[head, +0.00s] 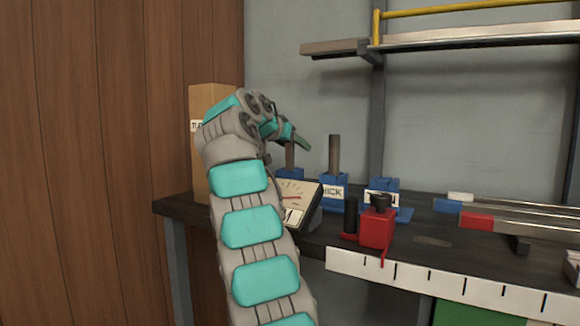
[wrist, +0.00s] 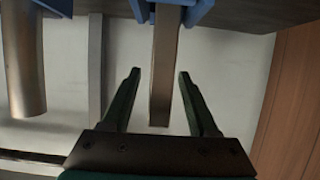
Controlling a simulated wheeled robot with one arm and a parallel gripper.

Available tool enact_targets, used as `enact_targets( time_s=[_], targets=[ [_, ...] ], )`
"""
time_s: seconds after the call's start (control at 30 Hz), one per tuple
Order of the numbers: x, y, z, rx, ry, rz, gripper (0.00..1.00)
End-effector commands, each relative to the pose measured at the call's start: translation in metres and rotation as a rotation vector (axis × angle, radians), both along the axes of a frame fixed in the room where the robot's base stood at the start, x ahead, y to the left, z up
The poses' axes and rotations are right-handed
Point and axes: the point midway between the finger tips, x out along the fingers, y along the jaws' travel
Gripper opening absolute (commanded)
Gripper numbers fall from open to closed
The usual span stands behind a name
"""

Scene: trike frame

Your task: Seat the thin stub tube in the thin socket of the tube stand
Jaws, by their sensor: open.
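A slim brown tube, apparently the thin stub tube (head: 290,156), stands upright in a blue holder (head: 291,173), partly hidden behind my arm. My gripper (head: 301,141) is open at the top of this tube. In the wrist view, the tube (wrist: 164,70) runs from the blue holder (wrist: 196,10) at the top edge down between my open fingers (wrist: 159,75), with gaps on both sides. The blue stand marked THIN (head: 384,184) is to the right on the bench, with no tube standing in it.
A thicker tube (head: 334,156) stands in the blue block marked THICK (head: 333,192), between the two. A cardboard box (head: 200,160) stands left; a shelf (head: 480,37) hangs above.

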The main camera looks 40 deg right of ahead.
Motion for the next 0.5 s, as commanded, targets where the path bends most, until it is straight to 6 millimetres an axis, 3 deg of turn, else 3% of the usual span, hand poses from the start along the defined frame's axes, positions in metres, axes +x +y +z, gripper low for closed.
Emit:
enact_targets(
  time_s=[0.2, 0.5],
  targets=[
    [-0.0001, -0.0003, 0.0004, -0.001, -0.001, 0.001, 0.58],
    [-0.0001, -0.0003, 0.0005, -0.001, -0.001, 0.001, 0.24]
  ],
)
